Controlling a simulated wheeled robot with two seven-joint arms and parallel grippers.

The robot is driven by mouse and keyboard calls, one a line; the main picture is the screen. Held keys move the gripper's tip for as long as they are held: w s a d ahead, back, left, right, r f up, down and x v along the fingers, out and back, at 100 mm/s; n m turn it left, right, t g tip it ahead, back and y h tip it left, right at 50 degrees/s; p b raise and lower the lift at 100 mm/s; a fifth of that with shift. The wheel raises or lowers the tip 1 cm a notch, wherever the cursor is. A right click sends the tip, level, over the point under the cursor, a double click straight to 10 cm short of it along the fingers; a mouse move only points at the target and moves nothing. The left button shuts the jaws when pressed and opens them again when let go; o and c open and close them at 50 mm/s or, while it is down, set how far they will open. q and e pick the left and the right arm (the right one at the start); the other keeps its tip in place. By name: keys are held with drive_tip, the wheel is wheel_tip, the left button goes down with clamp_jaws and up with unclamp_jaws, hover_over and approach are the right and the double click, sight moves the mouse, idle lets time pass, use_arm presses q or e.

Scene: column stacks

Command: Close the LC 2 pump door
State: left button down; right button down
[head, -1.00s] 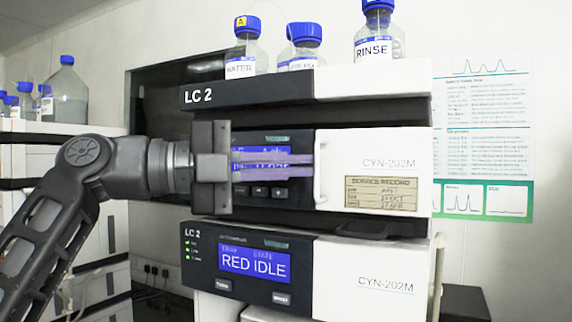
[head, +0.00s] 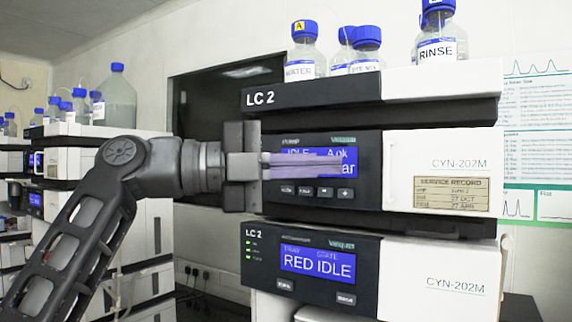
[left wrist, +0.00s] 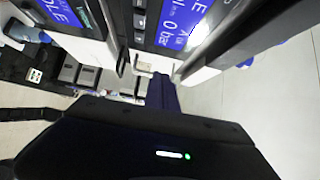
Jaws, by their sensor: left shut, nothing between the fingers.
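The LC 2 pump (head: 372,195) is the middle unit of the stack in the head view, with a blue display reading IDLE. Its white door (head: 410,145) is on the right half, marked CYN-202M with a service record label. The door looks about flush with the white fronts above and below; I cannot tell whether a gap remains. My left gripper (head: 341,165) is shut and empty in front of the pump display, left of the door, covering part of the display. Its purple fingers (left wrist: 163,92) show in the left wrist view below the pump display (left wrist: 183,25). My right gripper is out of view.
The unit below (head: 362,295) reads RED IDLE. Blue-capped bottles, including RINSE (head: 436,48), stand on the top unit (head: 310,94). Another bench with bottles (head: 115,100) is at the left. A wall poster (head: 545,120) hangs at the right.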

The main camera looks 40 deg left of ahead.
use_arm(q)
drive_tip(key=w+a+p, duration=0.2)
drive_tip(key=w+a, duration=0.1)
drive_tip(key=a, duration=0.2)
drive_tip(key=shift+w+a, duration=0.15)
drive_tip(key=shift+a, duration=0.05)
drive_tip(key=shift+f, duration=0.1)
idle(0.4)
